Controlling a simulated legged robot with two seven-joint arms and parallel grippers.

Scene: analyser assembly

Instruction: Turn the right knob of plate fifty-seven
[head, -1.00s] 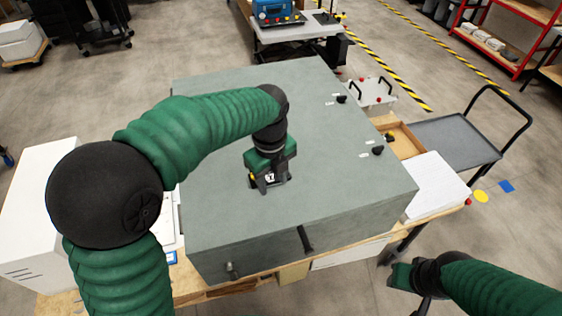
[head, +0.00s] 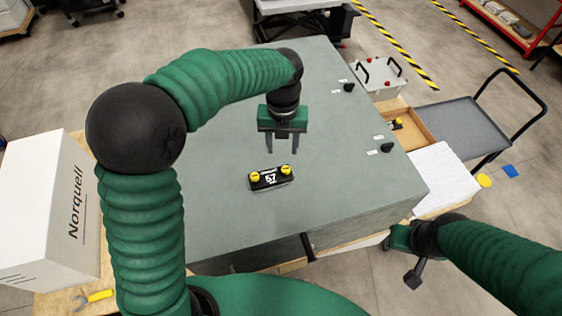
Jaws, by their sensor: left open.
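Plate fifty-seven (head: 270,180) is a small black plate marked 57, lying on top of the large grey-green cabinet (head: 340,190). It has two yellow knobs, the left knob (head: 255,176) and the right knob (head: 286,170). My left gripper (head: 282,150) is open and empty, with its fingers pointing down, above and just behind the plate, apart from it. My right gripper (head: 404,262) is off the cabinet's right front corner, low in the view; its fingers do not show clearly.
Black knobs (head: 388,147) with white labels stand on the cabinet's right side. A wooden tray (head: 415,131) holds another plate with yellow knobs. A white box marked Norquell (head: 50,215) is at left, a grey cart (head: 455,125) at right. The cabinet top around the plate is clear.

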